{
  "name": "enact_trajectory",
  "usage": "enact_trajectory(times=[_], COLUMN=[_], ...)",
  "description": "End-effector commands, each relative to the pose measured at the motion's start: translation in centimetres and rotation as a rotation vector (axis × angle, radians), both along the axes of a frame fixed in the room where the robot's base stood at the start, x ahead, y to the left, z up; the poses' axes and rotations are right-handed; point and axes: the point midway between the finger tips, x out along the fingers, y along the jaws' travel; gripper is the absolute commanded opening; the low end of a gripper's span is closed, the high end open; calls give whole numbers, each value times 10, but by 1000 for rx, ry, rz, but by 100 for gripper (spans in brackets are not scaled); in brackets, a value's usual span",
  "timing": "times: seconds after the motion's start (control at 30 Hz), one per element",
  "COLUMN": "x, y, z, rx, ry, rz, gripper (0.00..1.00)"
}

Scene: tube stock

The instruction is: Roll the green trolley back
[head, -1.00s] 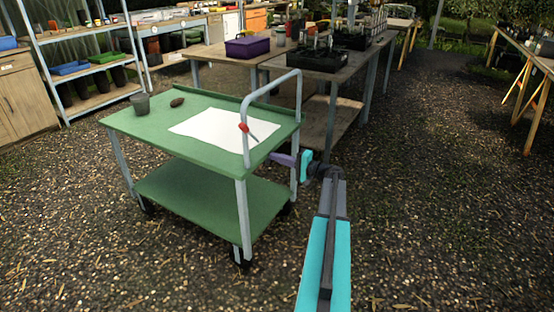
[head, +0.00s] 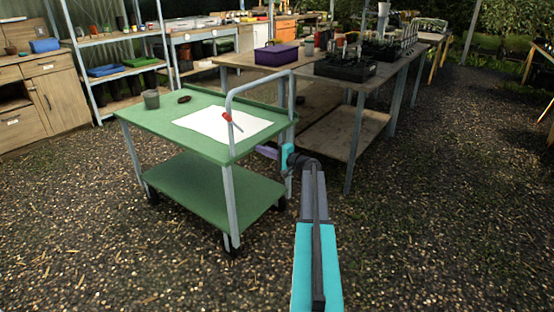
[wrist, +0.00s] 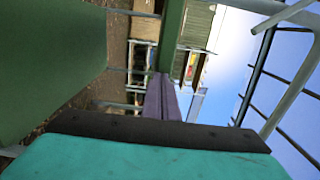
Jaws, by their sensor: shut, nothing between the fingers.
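The green trolley (head: 195,143) stands upright on the gravel, left of centre in the head view, with a grey hooped handle (head: 229,100) at its right end. On its top are a grey pot (head: 151,99), a small dark object (head: 184,99), a white sheet (head: 222,122) and a red-handled tool (head: 229,118). My gripper (head: 262,151) is shut and empty at the handle end, near the top's edge. I cannot tell whether it touches the trolley. In the wrist view, my purple fingers (wrist: 162,100) are together, beside a green panel (wrist: 45,70) of the trolley.
A wooden workbench (head: 335,83) with a purple box (head: 276,55) and black trays (head: 345,68) stands close behind the trolley, to the right. Shelving (head: 120,70) and a cabinet (head: 55,95) are at the back left. Gravel is open in front and right.

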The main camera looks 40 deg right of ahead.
Motion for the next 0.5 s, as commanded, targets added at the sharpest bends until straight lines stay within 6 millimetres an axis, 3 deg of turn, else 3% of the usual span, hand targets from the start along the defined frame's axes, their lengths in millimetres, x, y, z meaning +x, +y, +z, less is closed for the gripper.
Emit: enact_trajectory(times=[0.03,0.2,0.5], x=[17,56,93], y=[-1,3,9], z=[-2,-2,0], rx=[-1,-1,0], ry=[-1,0,0], rz=[-1,-6,-10], gripper=[0,0,0])
